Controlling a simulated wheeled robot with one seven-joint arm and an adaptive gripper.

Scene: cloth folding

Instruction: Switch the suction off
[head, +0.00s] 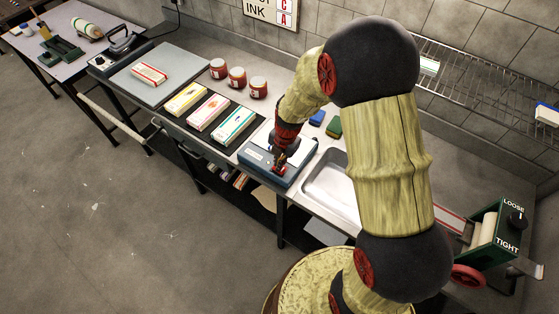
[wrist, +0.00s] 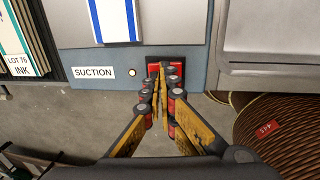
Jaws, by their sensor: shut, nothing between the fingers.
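The suction unit is a blue-grey box with a pale top (head: 252,157), on the counter left of the sink. In the wrist view its front panel (wrist: 60,57) carries a SUCTION label (wrist: 93,72), a small pale round lamp (wrist: 131,72) and a red switch in a dark frame (wrist: 180,63). My gripper (wrist: 161,68) is shut and empty, its fingertips in front of the switch and overlapping it; I cannot tell whether they touch. They hide part of the switch, so its position is unclear. A white cloth with blue stripes (wrist: 116,18) lies on the unit's top.
A steel sink (head: 328,180) is right of the unit. Left are a dark tray with folded cloths (head: 207,112) and red jars (head: 237,78). Blue and green sponges (head: 333,126) lie behind. A green roller wringer (head: 487,235) stands at right. A round wicker basket (wrist: 275,125) is below right.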

